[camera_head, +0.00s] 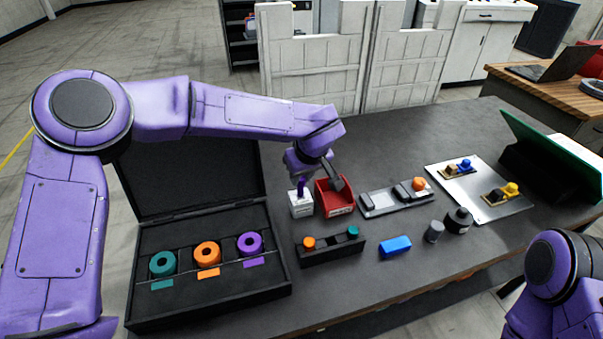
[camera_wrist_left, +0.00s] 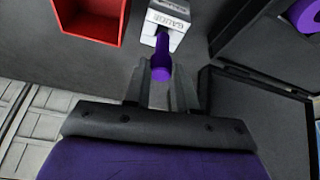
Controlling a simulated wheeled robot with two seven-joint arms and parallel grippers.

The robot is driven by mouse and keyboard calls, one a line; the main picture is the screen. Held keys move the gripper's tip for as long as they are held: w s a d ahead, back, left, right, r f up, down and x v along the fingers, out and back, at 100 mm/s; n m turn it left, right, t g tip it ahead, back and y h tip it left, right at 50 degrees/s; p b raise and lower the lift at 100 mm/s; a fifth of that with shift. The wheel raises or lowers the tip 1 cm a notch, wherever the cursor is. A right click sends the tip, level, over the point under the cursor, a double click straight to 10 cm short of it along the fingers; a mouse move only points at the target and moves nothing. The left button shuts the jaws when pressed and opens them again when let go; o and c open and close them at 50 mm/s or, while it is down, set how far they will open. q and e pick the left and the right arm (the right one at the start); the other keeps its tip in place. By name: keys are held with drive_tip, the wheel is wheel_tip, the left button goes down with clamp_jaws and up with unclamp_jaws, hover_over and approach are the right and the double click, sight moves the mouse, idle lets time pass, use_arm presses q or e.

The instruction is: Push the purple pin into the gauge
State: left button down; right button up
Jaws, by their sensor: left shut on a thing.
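The gauge (camera_head: 301,204) is a small white block on the dark table, left of the red bin; it also shows at the top of the left wrist view (camera_wrist_left: 168,20). The purple pin (camera_head: 301,187) stands at the gauge's top. In the left wrist view the pin (camera_wrist_left: 161,62) reaches from between my fingers to the gauge; how deep it sits cannot be told. My left gripper (camera_wrist_left: 160,82) is shut on the purple pin, just above the gauge. My right gripper is out of view; only part of my right arm shows at the lower right.
The red bin (camera_head: 334,205) stands close beside the gauge. A black rack (camera_head: 335,252) with orange and teal pins lies in front. An open black case (camera_head: 225,289) with teal, orange and purple rings is at left. A blue block (camera_head: 396,246) and a grey tray (camera_head: 382,205) lie right.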

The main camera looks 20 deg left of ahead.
use_arm(q)
drive_tip(key=shift+f, duration=0.9)
drive_tip(key=shift+c, duration=2.3)
unclamp_jaws()
wheel_tip(320, 180, up, 7)
drive_tip(key=p, duration=0.9)
wheel_tip(320, 180, up, 2)
drive_tip(key=shift+r+p, duration=0.1)
drive_tip(key=shift+p, duration=0.55)
